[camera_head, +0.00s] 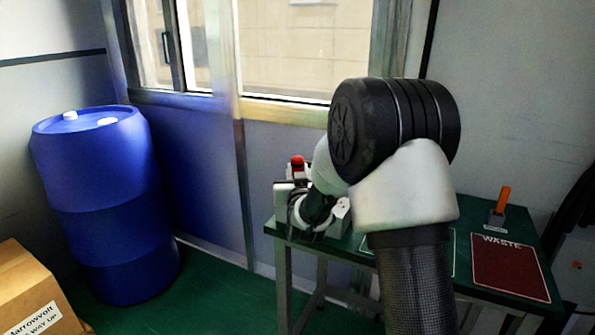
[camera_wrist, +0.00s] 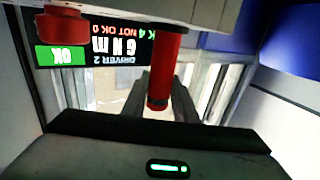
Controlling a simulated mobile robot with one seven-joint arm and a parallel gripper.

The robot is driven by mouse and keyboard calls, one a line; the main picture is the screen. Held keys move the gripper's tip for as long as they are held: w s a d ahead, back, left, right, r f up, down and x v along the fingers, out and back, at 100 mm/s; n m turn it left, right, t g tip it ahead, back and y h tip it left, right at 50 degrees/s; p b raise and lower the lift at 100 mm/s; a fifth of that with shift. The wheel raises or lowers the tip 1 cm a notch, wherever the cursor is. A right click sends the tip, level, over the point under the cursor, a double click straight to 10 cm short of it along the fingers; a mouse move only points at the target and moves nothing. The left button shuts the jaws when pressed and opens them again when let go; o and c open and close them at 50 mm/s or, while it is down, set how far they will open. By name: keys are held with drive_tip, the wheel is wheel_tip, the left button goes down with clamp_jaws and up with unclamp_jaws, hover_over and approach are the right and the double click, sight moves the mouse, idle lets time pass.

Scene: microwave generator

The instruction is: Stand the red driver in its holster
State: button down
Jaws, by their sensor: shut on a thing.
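In the head view my gripper (camera_head: 312,212) is low beside a pale unit at the table's left end, mostly hidden by my arm. A red part (camera_head: 297,161) shows above there; I cannot tell whether it is the driver. I cannot make out the holster.
A display (camera_wrist: 115,45), upside down in the wrist view, reads "DRIVER 2", "6 Nm" and "OK". A red knob (camera_wrist: 62,30) is beside it. The green table (camera_head: 470,212) bears an orange-handled tool (camera_head: 502,202) and a red "WASTE" mat (camera_head: 508,268). A blue barrel (camera_head: 105,200) stands left.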

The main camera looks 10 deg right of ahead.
drive_tip(key=c, duration=1.3)
unclamp_jaws()
drive_tip(key=shift+c, duration=0.2)
drive_tip(key=shift+f, duration=0.1)
drive_tip(key=shift+s, duration=0.15)
drive_tip(key=s+r+g+y+p, duration=0.15)
drive_tip(key=s+g, duration=0.25)
drive_tip(key=s, duration=1.1)
drive_tip(key=s+r+n+g, duration=0.15)
drive_tip(key=s+g, duration=0.25)
drive_tip(key=s, duration=1.1)
drive_tip(key=s+r+g, duration=0.2)
drive_tip(key=s+g, duration=0.2)
drive_tip(key=s, duration=1.1)
wheel_tip(320, 180, up, 26)
drive_tip(key=p, duration=2.6)
drive_tip(key=shift+w+p, duration=0.3)
drive_tip(key=shift+w, duration=0.1)
